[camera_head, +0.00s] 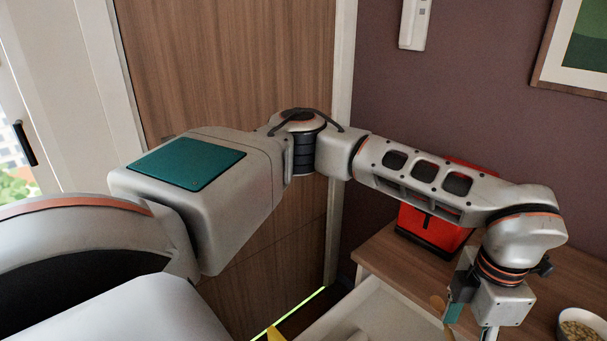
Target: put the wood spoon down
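My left arm reaches in from the left, and its gripper (490,331) hangs down at the lower right. Its fingers are mostly cut off by the bottom edge, so I cannot tell whether it is open or shut. My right gripper is not in view.
A wooden counter (400,263) runs along the wall at the lower right. A red appliance (425,238) stands on it behind my forearm, and a white bowl (566,334) of pale pieces sits at the right edge. A pale drawer-like surface (375,316) is left of the gripper.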

